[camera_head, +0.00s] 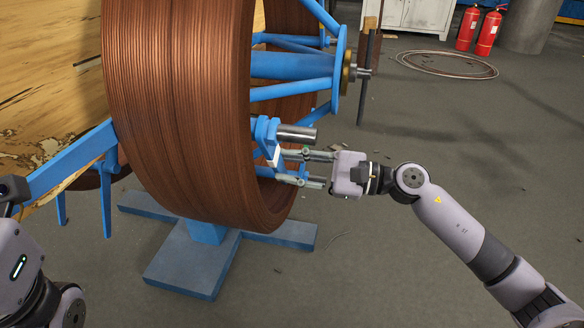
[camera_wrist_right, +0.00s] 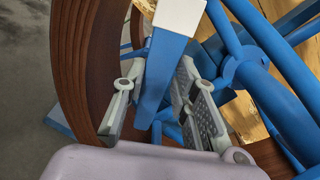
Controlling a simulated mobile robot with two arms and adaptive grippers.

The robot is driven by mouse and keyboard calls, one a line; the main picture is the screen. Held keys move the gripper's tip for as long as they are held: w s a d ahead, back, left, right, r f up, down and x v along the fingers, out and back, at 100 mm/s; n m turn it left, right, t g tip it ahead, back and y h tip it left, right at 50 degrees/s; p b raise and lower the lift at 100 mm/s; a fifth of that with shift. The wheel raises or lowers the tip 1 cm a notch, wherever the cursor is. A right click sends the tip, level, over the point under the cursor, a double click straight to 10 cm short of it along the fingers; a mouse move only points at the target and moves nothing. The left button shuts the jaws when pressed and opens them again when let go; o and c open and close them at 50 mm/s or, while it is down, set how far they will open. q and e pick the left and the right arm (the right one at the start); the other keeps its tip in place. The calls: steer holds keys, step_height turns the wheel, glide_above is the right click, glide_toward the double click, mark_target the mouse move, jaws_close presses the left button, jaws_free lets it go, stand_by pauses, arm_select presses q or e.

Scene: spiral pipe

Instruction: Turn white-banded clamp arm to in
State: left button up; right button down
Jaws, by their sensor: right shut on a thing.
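The white-banded clamp arm is a blue bar on the spool's hub frame. Its white band (camera_head: 273,157) shows in the head view at the right edge of the copper coil, below a grey metal cylinder. In the right wrist view the blue bar of the clamp arm (camera_wrist_right: 158,85) runs between the fingers, with the white band at the top. My right gripper (camera_head: 281,166) is shut on this clamp arm, one finger on each side; it also shows in the right wrist view (camera_wrist_right: 158,95). My left arm shows at the lower left, but its gripper fingers are out of view.
The large copper pipe coil (camera_head: 185,110) stands on a blue cross-shaped base (camera_head: 190,265). Blue spokes (camera_head: 290,65) of the hub are just above my right gripper. Two red fire extinguishers (camera_head: 488,34) and a loose pipe ring (camera_head: 447,73) are far back.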

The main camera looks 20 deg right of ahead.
steer(key=c, duration=1.3)
jaws_free()
steer(key=shift+w, duration=0.1)
steer(key=shift+d, duration=0.15)
steer(key=v, duration=1.2)
